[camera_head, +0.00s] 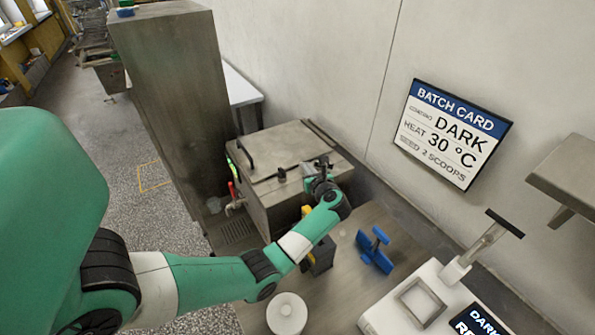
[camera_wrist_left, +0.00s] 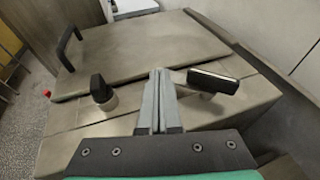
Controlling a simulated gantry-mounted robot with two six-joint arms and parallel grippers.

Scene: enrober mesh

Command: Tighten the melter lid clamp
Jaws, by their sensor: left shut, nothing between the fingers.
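The melter is a grey steel box (camera_head: 290,205) with a flat lid (camera_head: 285,143) that lies closed. The lid has a black bar handle (camera_head: 243,155), which also shows in the left wrist view (camera_wrist_left: 66,47). A black lever (camera_wrist_left: 213,80) with a pale top strip sits near the lid's front edge, just right of my left gripper (camera_wrist_left: 162,75). A black knob (camera_wrist_left: 101,90) on a pale stub stands to the left. My left gripper's fingers are shut and empty between them, over the front part of the melter top. Whether they touch the lever is unclear. My right gripper is not in view.
A red-handled tap (camera_head: 232,190) is on the melter's left side. A blue tool (camera_head: 375,250), a white round container (camera_head: 287,312) and a white scale-like device (camera_head: 370,324) are on the bench. A tall steel cabinet (camera_head: 175,100) stands behind left. A batch card (camera_head: 452,135) hangs on the wall.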

